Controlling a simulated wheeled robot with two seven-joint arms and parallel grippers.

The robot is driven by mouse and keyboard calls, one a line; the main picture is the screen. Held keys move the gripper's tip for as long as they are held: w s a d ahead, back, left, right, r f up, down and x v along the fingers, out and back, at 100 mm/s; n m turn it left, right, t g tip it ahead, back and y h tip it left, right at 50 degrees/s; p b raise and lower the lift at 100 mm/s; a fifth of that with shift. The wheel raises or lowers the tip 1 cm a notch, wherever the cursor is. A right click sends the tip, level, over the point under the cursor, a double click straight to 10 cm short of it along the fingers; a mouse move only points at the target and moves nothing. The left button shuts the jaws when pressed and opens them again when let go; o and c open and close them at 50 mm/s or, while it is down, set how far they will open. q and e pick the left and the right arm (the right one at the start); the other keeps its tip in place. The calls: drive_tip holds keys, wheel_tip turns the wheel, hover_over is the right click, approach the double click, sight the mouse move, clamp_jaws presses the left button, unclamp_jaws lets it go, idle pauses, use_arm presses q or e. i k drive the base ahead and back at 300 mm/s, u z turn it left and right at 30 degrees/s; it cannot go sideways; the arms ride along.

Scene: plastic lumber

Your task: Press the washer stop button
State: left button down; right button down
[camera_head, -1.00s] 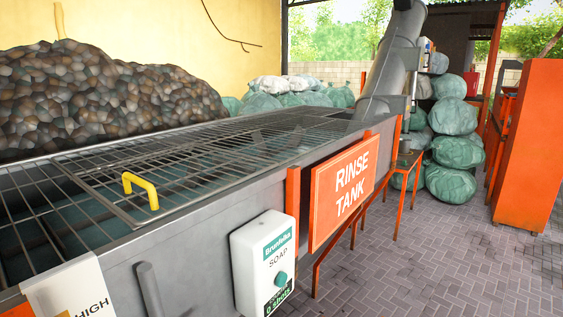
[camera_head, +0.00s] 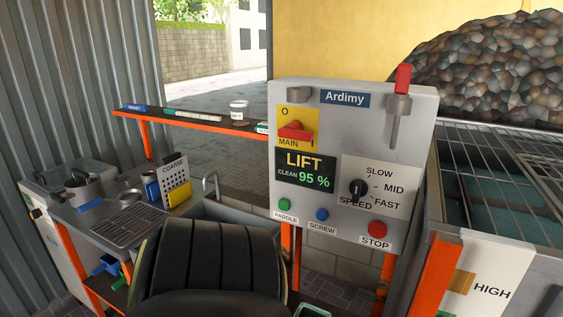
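The red STOP button (camera_head: 377,229) is round and sits at the lower right of a grey control panel (camera_head: 345,110) marked Ardimy. It faces me unobstructed, with a STOP label just below it. A blue SCREW button (camera_head: 322,214) and a green PADDLE button (camera_head: 284,204) are to its left on the same panel. A black SPEED knob (camera_head: 358,189) is above it. The display (camera_head: 306,170) reads LIFT, CLEAN 95 %. Neither of my grippers is in view.
A dark ribbed shape fills the bottom centre and hides part of the sink area. A grated tank (camera_head: 520,165) stands right of the panel. A red-handled lever (camera_head: 401,85) is at the panel's upper right.

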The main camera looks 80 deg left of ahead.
sight(378, 230)
drive_tip(key=u, duration=2.1)
